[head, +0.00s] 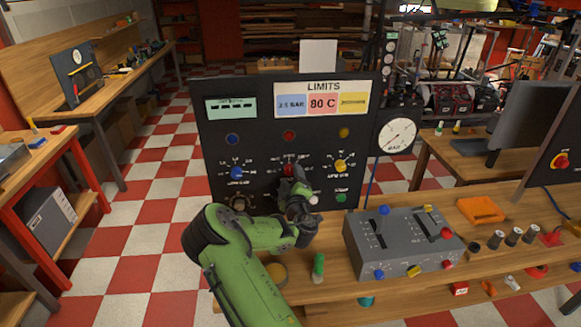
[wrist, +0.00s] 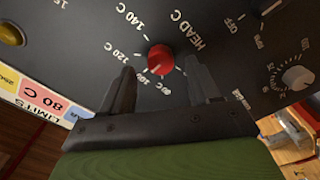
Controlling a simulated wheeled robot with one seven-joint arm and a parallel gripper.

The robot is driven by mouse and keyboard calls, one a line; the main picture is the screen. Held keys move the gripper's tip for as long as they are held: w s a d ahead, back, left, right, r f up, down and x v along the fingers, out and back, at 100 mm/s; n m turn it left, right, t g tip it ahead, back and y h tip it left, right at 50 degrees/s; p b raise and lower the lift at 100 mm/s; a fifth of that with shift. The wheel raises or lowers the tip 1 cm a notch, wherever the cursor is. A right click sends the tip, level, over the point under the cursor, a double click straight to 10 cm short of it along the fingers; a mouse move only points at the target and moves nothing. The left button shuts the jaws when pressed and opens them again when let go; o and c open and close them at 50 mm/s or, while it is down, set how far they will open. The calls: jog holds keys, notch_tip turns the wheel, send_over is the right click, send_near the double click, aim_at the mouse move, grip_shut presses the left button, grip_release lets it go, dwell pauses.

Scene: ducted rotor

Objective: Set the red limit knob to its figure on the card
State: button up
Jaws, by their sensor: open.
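The red limit knob (head: 288,170) is on the upright dark panel (head: 262,145), between a blue knob (head: 237,172) and a yellow knob (head: 340,166). In the wrist view the red knob (wrist: 160,58) sits in a printed temperature scale beside the words HEAD C. Its exact setting is too small to tell. The LIMITS card (head: 322,100) shows 80 C on its red field; the card also shows in the wrist view (wrist: 40,103). My gripper (head: 299,182) is at the panel, partly covering the knob's surroundings. In the wrist view my gripper (wrist: 163,75) is open, its fingers on either side of the knob.
A white dial gauge (head: 396,136) is right of the panel. A grey control box (head: 402,243) with levers and knobs stands on the wooden bench, near an orange tray (head: 481,210). A green-handled object (head: 318,267) stands at the bench front beside my arm.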

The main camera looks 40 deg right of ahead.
jog(key=shift+x, duration=0.95)
jog(key=shift+f, duration=0.1)
jog(key=c, duration=1)
jog(key=shift+c, duration=0.2)
jog(key=shift+n, duration=0.4)
jog(key=n+p, duration=0.1)
jog(key=n, duration=0.3)
jog(key=shift+n+p, duration=0.3)
jog(key=shift+n, duration=0.1)
jog(key=shift+n+p, duration=0.45)
jog(key=shift+n, duration=1.55)
